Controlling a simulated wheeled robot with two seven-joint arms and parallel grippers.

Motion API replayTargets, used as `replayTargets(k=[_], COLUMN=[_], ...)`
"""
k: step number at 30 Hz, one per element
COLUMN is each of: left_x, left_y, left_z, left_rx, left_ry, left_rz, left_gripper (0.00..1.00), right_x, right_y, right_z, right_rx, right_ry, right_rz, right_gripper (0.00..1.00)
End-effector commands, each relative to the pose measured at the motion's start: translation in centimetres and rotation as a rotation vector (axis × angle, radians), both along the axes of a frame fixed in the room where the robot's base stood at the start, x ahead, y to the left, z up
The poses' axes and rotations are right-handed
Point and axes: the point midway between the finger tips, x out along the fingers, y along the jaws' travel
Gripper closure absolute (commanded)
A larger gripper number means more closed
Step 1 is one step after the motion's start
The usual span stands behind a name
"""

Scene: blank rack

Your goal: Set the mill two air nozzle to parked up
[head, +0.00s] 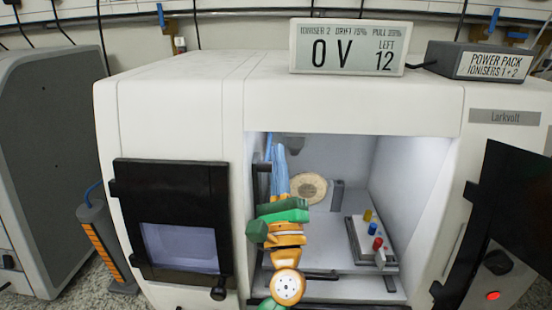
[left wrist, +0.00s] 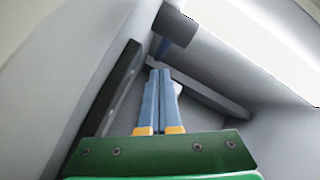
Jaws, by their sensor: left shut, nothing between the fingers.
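My left gripper (head: 271,150) reaches into the open, lit chamber of the white machine (head: 350,100), its blue fingers pointing up near the chamber's left side. In the left wrist view its fingers (left wrist: 166,72) are together with nothing between them. A dark grey blunt part (left wrist: 175,27) hangs just beyond the fingertips there; I cannot tell whether they touch it. A grey tapered part (head: 292,143) shows under the chamber roof in the head view. I cannot tell for sure which part is the air nozzle, or its setting. My right gripper is not in view.
Inside the chamber are a round tan disc (head: 309,187), a grey post (head: 337,195) and a block with red, yellow and blue knobs (head: 362,240). A black-framed closed window (head: 175,215) is at left, an open black door (head: 508,225) at right. A display (head: 347,46) reads 0 V.

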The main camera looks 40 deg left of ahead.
Motion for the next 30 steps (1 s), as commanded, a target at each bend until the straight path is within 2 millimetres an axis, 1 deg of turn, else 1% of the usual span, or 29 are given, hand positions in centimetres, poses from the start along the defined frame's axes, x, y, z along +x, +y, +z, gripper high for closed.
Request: replayTargets(k=[3,5,7,14,17,21,24,27,30], left_x=[-0.2,-0.3,-0.3,-0.3,-0.6,-2.3,-3.3,-4.0,-4.1], left_y=[0.2,0.3,0.4,0.4,0.0,-1.6,-2.6,-3.2,-3.4], left_z=[0.0,0.4,1.6,1.6,0.7,-1.8,-2.9,-3.3,-3.2], left_rx=[0.021,0.037,0.039,0.039,0.038,0.037,0.038,0.039,0.038], left_ry=[-0.034,-0.062,-0.068,-0.064,-0.062,-0.061,-0.06,-0.06,-0.06], left_rz=[0.0,0.0,0.001,0.0,-0.002,-0.003,-0.002,-0.001,0.0], left_gripper=[1.0,1.0,1.0,1.0,1.0,1.0,1.0,1.0,1.0], right_x=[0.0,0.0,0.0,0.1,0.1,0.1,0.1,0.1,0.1], right_y=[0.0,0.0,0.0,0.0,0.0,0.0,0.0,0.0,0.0], right_z=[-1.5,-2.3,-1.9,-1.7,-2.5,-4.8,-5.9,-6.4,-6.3], right_rx=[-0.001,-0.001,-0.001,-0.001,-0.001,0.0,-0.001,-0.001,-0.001], right_ry=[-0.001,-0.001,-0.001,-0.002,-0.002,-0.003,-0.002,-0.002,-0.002], right_rz=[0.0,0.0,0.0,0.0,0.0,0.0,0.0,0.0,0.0], right_gripper=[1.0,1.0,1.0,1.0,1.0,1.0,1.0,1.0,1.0])
